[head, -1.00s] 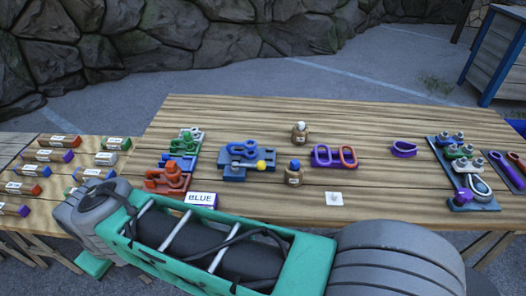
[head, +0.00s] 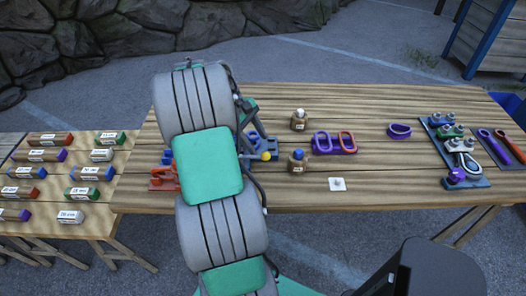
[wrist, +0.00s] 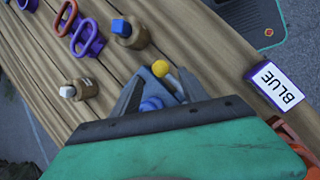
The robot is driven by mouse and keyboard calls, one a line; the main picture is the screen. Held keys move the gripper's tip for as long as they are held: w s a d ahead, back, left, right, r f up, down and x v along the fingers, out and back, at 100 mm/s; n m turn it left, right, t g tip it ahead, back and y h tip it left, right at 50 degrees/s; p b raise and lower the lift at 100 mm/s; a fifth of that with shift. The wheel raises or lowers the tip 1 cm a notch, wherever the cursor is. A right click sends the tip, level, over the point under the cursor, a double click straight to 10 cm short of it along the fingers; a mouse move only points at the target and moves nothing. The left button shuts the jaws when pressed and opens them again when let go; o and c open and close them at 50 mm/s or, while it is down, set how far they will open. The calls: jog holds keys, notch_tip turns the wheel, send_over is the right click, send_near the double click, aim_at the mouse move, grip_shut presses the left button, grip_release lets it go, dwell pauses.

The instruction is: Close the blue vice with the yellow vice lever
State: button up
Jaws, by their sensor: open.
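The blue vice (head: 268,144) stands on the wooden table, mostly hidden behind my arm in the head view. In the wrist view the vice (wrist: 129,96) shows just beyond my gripper's edge. The yellow ball end of its lever (head: 265,156) sticks out right of my arm, and the lever ball also shows in the wrist view (wrist: 160,69). My gripper (wrist: 165,125) fills the bottom of the wrist view, its green body and dark edge over the vice.
A white BLUE sign (wrist: 275,85) stands beside the vice. Orange clamp parts (head: 163,178) are left of my arm. A white square (head: 338,184) lies near the front edge.

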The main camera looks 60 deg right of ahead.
aim_at(264, 153)
jog(key=x, duration=0.6)
jog(key=shift+c, duration=0.5)
grip_shut()
dwell(0.8)
